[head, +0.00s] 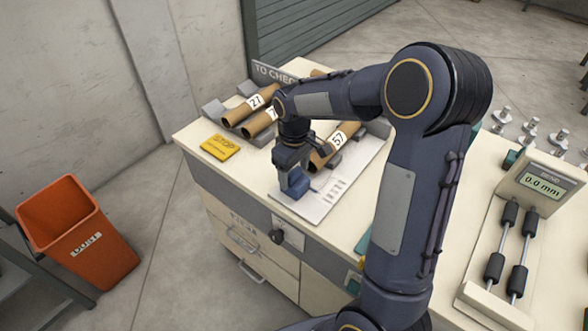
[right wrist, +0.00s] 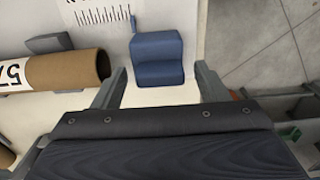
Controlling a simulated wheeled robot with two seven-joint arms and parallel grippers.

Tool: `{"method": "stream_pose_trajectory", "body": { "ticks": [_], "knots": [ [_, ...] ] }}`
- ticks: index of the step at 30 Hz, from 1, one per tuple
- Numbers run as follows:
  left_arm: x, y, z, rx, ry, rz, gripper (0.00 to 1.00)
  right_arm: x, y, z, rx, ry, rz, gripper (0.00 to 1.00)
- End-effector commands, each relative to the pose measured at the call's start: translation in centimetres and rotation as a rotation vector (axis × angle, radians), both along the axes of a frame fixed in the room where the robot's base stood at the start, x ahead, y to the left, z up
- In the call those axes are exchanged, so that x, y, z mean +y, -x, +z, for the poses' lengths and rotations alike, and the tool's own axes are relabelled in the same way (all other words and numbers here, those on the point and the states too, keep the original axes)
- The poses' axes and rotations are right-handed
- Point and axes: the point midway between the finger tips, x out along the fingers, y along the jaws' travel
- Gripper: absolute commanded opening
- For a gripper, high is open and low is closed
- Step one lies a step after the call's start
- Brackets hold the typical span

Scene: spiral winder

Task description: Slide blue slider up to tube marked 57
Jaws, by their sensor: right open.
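The blue slider (right wrist: 157,58) is a small stepped block on a white plate (right wrist: 100,48) with a printed scale. In the right wrist view it lies between and just beyond the fingertips of my right gripper (right wrist: 160,84), which is open. In the head view the slider (head: 298,186) shows below my right gripper (head: 292,165). The brown cardboard tube marked 57 (right wrist: 66,71) lies to the left of the slider in the right wrist view, with a gap between them. In the head view the same tube (head: 322,157) is partly behind my gripper. My left gripper is not in view.
A yellow block (head: 220,147) sits at the bench's left. A gauge reading 0.0 mm (head: 543,186) stands right. An orange bin (head: 78,230) is on the floor.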

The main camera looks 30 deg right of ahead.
Motion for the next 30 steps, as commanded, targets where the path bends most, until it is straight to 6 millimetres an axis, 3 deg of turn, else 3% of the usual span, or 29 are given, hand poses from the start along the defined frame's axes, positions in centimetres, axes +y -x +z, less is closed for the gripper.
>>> {"method": "stream_pose_trajectory", "body": {
  "ticks": [7, 17, 20, 26, 30],
  "knots": [
    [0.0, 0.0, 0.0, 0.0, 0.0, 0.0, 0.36, 0.0, 0.0, -0.1, -0.001, 0.0, -0.001, 0.65],
    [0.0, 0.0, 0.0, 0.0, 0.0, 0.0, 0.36, 0.0, 0.0, 0.0, -0.001, 0.0, -0.001, 0.23],
    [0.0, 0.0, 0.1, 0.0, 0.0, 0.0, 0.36, -0.3, -0.1, 0.0, -0.001, 0.0, -0.002, 0.23],
    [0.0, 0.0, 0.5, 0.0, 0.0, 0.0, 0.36, -2.6, -1.1, 0.1, -0.001, 0.0, -0.005, 0.23],
    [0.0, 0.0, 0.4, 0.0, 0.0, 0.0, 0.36, -2.7, -1.2, 0.0, -0.001, -0.001, -0.001, 0.23]
  ]
}}
